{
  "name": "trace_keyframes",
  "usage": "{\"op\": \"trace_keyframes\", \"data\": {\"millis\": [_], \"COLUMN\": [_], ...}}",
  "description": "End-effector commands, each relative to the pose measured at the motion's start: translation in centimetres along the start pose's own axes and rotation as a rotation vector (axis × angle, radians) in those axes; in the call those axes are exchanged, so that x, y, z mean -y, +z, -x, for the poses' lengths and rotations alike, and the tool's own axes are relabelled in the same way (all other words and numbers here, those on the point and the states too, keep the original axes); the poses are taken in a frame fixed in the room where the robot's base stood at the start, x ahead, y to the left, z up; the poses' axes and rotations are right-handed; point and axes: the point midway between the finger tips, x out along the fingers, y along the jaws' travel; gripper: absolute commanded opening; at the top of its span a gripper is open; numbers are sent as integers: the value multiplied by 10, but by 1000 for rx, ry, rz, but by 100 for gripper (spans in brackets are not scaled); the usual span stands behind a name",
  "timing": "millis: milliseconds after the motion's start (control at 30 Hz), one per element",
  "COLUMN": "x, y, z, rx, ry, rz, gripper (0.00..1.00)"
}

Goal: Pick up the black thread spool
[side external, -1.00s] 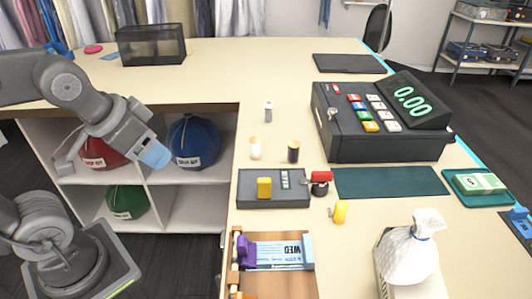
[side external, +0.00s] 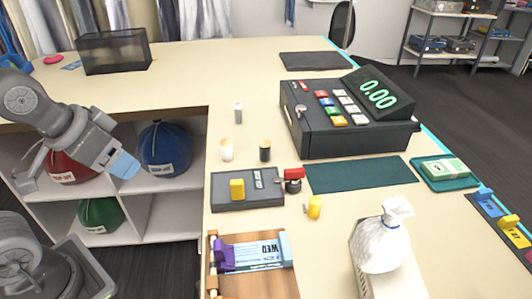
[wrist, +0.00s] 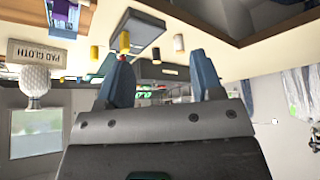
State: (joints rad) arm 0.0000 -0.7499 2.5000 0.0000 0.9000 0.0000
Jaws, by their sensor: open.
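The black thread spool (side external: 265,151) stands upright on the cream counter in the side view, right of a white spool (side external: 227,150) and behind the grey tray. In the wrist view a small dark spool with a pale end (wrist: 156,54) appears to be the same one. My gripper (side external: 124,165) is left of the counter, in front of the shelf cubbies, well apart from the spool. Its blue fingers show apart and empty in the wrist view (wrist: 162,82).
The cash register (side external: 345,130) stands behind right. A small grey-white item (side external: 238,113) stands behind the spools.

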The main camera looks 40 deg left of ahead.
Motion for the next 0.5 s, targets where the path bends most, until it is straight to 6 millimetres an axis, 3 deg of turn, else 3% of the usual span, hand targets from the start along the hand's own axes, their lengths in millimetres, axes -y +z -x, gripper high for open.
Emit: {"op": "trace_keyframes", "data": {"millis": [300, 367, 500], "x": [0, -1, -3], "y": [-4, -12, -52], "z": [1, 2, 6], "rx": [4, 16, 65], "ry": [0, 2, 12], "rz": [-14, -42, -185], "gripper": [64, 64, 64]}}
